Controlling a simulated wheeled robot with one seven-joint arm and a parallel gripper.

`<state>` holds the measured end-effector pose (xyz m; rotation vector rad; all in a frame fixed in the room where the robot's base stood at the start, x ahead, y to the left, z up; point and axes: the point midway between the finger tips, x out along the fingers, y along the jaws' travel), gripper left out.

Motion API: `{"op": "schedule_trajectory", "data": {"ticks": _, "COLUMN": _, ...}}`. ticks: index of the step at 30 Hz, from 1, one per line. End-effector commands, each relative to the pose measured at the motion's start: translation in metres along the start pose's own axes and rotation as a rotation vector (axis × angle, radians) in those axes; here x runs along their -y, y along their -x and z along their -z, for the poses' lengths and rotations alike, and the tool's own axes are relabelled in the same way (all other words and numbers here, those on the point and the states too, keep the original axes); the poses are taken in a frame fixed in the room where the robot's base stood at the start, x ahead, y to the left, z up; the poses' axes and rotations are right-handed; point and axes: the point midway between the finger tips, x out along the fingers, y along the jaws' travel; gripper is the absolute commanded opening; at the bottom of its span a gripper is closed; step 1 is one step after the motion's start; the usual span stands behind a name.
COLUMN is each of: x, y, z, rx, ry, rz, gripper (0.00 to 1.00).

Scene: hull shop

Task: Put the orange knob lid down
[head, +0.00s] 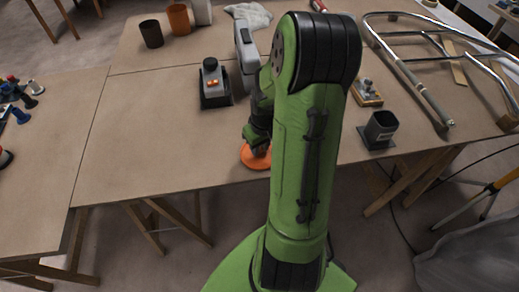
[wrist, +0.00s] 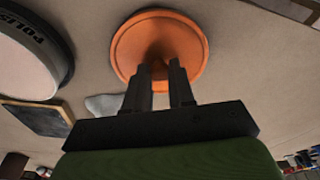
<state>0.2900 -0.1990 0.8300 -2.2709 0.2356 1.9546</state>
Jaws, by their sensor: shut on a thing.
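The orange knob lid (wrist: 137,45) is a round disc with a rim and a central knob. In the wrist view my gripper (wrist: 168,68) has its two dark fingers closed on the knob. In the head view the lid (head: 256,158) shows at the front edge of the brown table (head: 150,120), with my gripper (head: 258,146) above it and my green arm hiding part of the area. I cannot tell whether the lid touches the table top or hangs just above it.
A dark square cup (head: 380,129) and metal tube frame (head: 425,85) are at right. The table's front left is clear.

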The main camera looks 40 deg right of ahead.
Motion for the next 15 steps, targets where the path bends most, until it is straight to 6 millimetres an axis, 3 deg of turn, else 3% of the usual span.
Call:
{"op": "schedule_trajectory", "data": {"ticks": 10, "x": -0.0003, "y": -0.0066, "z": -0.0008, "rx": -0.001, "ry": 0.001, "rz": -0.001, "gripper": 0.00}}
{"op": "schedule_trajectory", "data": {"ticks": 11, "x": -0.0003, "y": -0.0055, "z": -0.0006, "rx": -0.001, "ry": 0.001, "rz": -0.001, "gripper": 0.28}}
{"op": "schedule_trajectory", "data": {"ticks": 15, "x": -0.0003, "y": -0.0049, "z": -0.0006, "rx": -0.001, "ry": 0.001, "rz": -0.001, "gripper": 0.49}}
